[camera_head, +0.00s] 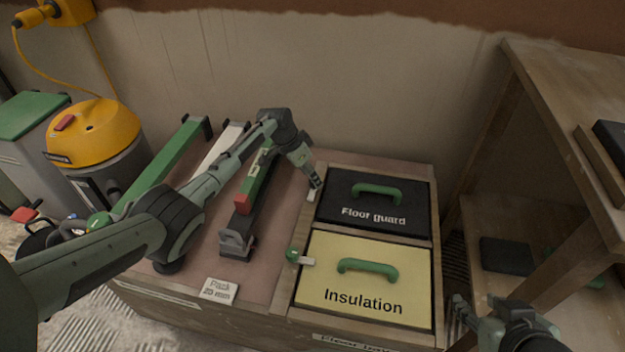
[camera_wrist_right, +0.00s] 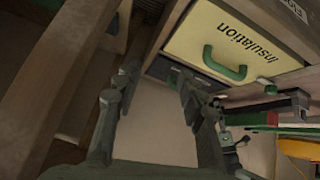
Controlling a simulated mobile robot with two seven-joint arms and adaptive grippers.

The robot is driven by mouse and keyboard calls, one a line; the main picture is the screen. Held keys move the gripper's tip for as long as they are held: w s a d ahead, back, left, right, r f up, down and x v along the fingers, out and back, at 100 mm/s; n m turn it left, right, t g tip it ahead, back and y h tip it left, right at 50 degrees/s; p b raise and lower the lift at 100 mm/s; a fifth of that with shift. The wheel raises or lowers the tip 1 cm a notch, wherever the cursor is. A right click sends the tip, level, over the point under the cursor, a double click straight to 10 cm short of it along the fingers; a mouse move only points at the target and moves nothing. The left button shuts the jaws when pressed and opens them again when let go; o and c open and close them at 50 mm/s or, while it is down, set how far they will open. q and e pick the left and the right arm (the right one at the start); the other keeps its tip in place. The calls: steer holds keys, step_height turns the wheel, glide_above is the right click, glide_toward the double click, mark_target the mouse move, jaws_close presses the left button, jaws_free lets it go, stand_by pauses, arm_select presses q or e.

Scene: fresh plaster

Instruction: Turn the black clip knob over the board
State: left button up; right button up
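The black Floor guard board (camera_head: 373,207) lies in the rear bay of the bench, with a green handle. The yellow Insulation board (camera_head: 335,262) lies in front of it and also shows in the wrist view (camera_wrist_right: 205,35). At the Floor guard board's left edge, a pale clip tab (camera_head: 311,196) seems to lie along the frame, beside the board. Its black knob is hidden or cannot be told from my left gripper (camera_head: 316,182), whose fingertips are right at it. The fingers' opening is too small to judge. My right gripper (camera_head: 477,307) is open and empty, right of the bench; its fingers (camera_wrist_right: 158,80) stand apart.
A green clip knob (camera_head: 291,255) has its pale tab over the Insulation board's edge. Green, white and red bars lie on the bench's left part. A wooden shelf (camera_head: 540,75) stands close on the right. A yellow-topped vacuum (camera_head: 95,135) stands at left.

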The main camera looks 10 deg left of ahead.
arm_select(q)
steer(key=shift+b+x, duration=0.3)
steer(key=shift+x, duration=0.6)
arm_select(e)
steer(key=w+a+r+t+y, duration=0.1)
steer(key=w+a+r+t, duration=0.1)
steer(key=w+a, duration=0.1)
steer(key=shift+r, duration=0.35)
arm_select(q)
jaws_close()
arm_select(e)
steer(key=shift+s, duration=0.1)
